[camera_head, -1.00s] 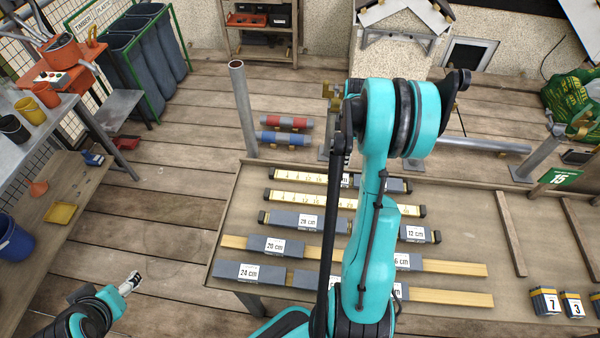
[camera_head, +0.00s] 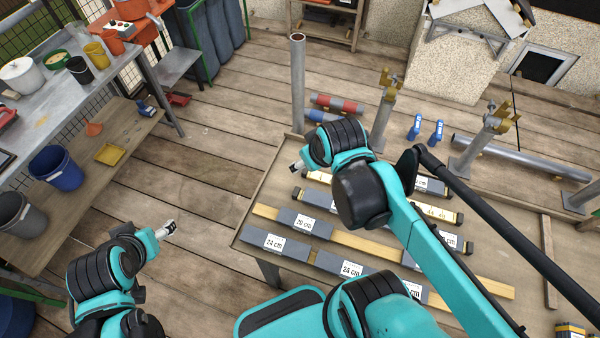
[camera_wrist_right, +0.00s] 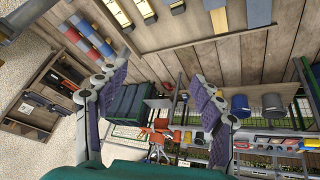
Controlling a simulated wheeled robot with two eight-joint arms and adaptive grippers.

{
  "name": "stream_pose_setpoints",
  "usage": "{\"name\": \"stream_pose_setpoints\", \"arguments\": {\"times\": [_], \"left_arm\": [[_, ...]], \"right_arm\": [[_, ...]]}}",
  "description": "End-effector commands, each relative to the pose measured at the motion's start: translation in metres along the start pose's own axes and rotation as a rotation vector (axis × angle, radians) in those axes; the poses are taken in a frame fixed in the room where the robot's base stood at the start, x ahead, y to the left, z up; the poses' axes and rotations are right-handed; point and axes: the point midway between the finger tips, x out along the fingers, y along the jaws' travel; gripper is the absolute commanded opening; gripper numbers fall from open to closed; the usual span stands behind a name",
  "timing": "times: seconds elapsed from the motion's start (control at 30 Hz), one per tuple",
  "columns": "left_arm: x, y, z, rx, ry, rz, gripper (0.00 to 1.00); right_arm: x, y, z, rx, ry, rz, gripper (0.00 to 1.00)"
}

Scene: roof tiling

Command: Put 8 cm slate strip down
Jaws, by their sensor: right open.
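My right gripper (camera_wrist_right: 161,78) is open, with nothing between its fingers in the right wrist view. In the head view it shows small (camera_head: 299,165) at the left end of my bent right arm, above the table's back left edge. Grey slate strips lie in rows on the wooden table (camera_head: 259,190). Readable labels include a 20 cm strip (camera_head: 298,223) and a 24 cm strip (camera_head: 270,244). I cannot make out an 8 cm label; my right arm hides part of the rows. My left gripper (camera_head: 166,229) is low at the left, apart from the table, its jaws too small to judge.
A steel post (camera_head: 298,85) stands behind the table, with brass-topped stands (camera_head: 382,110) to its right. Red and blue rollers (camera_head: 335,103) lie between. A workbench (camera_head: 45,120) with pots is at the left. The plank floor between bench and table is clear.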

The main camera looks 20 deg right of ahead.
Motion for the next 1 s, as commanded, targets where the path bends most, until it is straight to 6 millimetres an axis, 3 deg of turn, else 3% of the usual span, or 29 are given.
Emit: {"name": "stream_pose_setpoints", "arguments": {"times": [0.1,0.23,0.67,0.77,1.0], "left_arm": [[0.0,0.0,0.0,0.0,0.0,0.0,0.67],[0.0,0.0,0.0,0.0,0.0,0.0,0.67],[0.002,0.0,0.001,0.0,0.0,0.0,0.67],[0.01,0.0,0.007,0.0,0.0,0.0,0.67],[0.056,0.0,0.04,0.0,0.0,0.0,0.67]], "right_arm": [[-0.008,-0.027,0.012,0.071,0.059,-0.025,0.67],[-0.011,-0.042,0.019,0.127,0.097,-0.045,0.67],[-0.011,-0.047,0.022,0.154,0.11,-0.053,0.67],[-0.001,-0.048,0.027,0.153,0.11,-0.053,0.67],[0.048,-0.055,0.054,0.153,0.109,-0.053,0.67]]}}
